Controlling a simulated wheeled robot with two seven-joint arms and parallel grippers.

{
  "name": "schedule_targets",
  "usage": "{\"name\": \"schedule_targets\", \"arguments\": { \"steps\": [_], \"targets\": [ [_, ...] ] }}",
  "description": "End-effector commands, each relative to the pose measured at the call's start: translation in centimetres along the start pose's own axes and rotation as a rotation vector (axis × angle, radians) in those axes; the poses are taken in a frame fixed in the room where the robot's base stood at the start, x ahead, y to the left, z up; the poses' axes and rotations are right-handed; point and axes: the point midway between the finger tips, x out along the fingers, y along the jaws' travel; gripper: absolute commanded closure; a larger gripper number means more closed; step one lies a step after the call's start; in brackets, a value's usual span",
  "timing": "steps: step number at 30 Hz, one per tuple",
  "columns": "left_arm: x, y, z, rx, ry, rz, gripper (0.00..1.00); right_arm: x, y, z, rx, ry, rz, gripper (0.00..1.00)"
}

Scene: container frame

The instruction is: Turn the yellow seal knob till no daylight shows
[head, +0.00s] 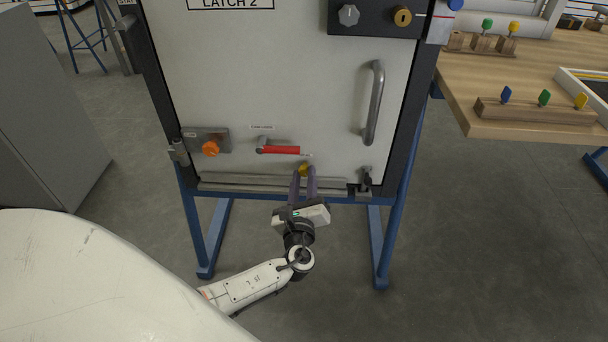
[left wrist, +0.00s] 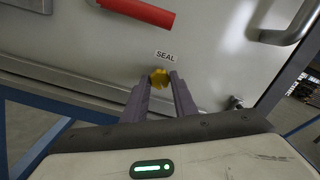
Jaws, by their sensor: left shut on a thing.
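The yellow seal knob (head: 304,169) sits low on the pale door panel (head: 215,85), just above the grey bottom strip (head: 260,182). In the left wrist view the yellow knob (left wrist: 160,77) shows between my fingertips, under a label reading SEAL. My left gripper (head: 304,172) is shut on the knob, one finger on each side; it also shows in the left wrist view (left wrist: 160,80). The fingers hide part of the knob's sides. I cannot make out any daylight along the door's bottom edge. My right gripper is not in view.
A red lever (head: 281,150) is just above left of the knob. An orange knob (head: 211,148) is further left, and a grey door handle (head: 374,103) is at upper right. A small dark latch (head: 366,181) is right of the knob. A wooden table (head: 520,90) stands right.

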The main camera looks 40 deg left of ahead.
Motion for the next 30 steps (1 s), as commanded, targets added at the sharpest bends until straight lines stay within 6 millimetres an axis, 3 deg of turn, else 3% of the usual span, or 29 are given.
{"name": "schedule_targets", "arguments": {
  "steps": [9, 25, 26, 28, 30],
  "targets": [
    [0.0, 0.0, 0.05, 0.115, 0.0, 0.0, 0.97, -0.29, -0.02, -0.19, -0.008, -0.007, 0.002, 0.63],
    [0.0, 0.02, 0.0, 0.134, -0.001, 0.0, 0.97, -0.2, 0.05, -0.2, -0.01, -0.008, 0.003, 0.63],
    [0.0, 0.02, 0.0, 0.134, -0.001, 0.0, 0.7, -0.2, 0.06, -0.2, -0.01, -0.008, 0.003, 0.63],
    [0.0, 0.02, 0.0, 0.134, -0.001, 0.0, 0.58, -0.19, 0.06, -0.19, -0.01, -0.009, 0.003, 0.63],
    [0.0, 0.02, 0.0, 0.134, 0.0, 0.0, 0.56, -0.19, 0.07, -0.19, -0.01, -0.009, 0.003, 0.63]
  ]
}}
